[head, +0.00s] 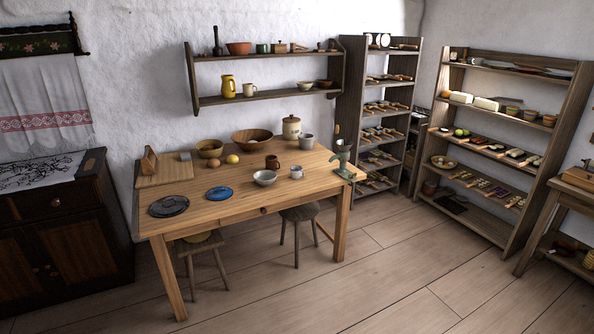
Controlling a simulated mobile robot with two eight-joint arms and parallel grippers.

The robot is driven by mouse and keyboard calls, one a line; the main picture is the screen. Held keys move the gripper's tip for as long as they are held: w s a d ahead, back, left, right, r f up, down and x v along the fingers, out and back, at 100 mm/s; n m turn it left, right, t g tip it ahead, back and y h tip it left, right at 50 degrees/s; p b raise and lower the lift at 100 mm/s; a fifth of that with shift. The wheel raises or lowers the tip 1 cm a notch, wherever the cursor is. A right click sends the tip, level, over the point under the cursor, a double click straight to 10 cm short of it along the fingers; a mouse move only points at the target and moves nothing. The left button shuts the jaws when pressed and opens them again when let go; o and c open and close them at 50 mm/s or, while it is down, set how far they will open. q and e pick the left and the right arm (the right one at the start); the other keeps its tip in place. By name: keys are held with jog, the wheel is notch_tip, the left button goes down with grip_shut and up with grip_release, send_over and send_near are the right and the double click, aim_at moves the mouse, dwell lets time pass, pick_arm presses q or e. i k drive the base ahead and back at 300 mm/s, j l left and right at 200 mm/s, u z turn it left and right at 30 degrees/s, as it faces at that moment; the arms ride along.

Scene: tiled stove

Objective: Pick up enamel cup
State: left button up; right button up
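Several cups are in the head view, and I cannot tell for sure which is the enamel cup. A small pale cup (297,172) stands on the wooden table (240,203) near its right side. A larger grey-white cup or pot (306,141) stands behind it. A dark brown mug (272,162) is left of the small cup. On the wall shelf are a green mug (262,48) on the upper board and a cream mug (249,90) on the lower board. Neither of my grippers is in view.
The table also holds a white bowl (265,178), wooden bowls (252,138), a lidded jar (291,127), a blue plate (219,193), a dark plate (169,206) and a green grinder (342,158). Stools (300,213) stand under it. The floor (330,285) in front is clear.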

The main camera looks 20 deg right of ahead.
aim_at(296, 172)
jog(key=i+l+u, duration=0.15)
jog(key=i+l, duration=2.45)
